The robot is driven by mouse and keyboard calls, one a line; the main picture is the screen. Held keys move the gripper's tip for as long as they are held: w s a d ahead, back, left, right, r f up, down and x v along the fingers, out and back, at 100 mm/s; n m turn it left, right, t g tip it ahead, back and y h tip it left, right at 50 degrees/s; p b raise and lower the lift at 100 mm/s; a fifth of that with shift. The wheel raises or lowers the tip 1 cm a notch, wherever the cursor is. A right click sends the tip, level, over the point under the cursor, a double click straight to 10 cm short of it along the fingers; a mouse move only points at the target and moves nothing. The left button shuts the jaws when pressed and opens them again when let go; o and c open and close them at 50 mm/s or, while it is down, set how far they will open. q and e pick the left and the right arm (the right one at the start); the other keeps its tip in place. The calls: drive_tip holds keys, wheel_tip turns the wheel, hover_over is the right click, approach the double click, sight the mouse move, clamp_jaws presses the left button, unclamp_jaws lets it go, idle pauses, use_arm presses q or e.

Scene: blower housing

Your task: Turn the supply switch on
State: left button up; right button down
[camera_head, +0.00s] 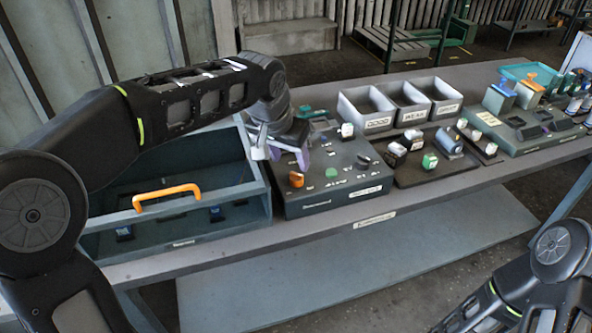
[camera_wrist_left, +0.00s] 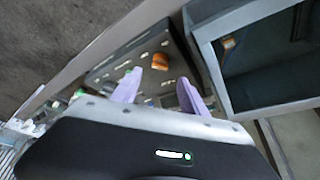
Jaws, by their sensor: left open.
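A dark control box (camera_head: 345,192) sits on the bench and has an orange knob (camera_head: 296,180), a green button (camera_head: 331,172) and a dark knob (camera_head: 363,160) on its top. The labels are too small to read, so I cannot tell which control is the supply switch. My left gripper (camera_head: 281,150) is open and empty above the box's left rear part. In the left wrist view the orange knob (camera_wrist_left: 160,60) lies beyond and between the spread purple fingertips (camera_wrist_left: 158,88), apart from them. My right gripper is out of sight.
Three white trays (camera_head: 378,123) stand behind to the right. A dark tray (camera_head: 455,168) with small parts and another panel (camera_head: 540,145) are farther right.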

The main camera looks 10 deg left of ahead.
sight(296, 174)
use_arm(q)
drive_tip(key=shift+p+x, duration=0.55)
drive_tip(key=shift+x, duration=3.35)
drive_tip(key=shift+c, duration=0.4)
clamp_jaws()
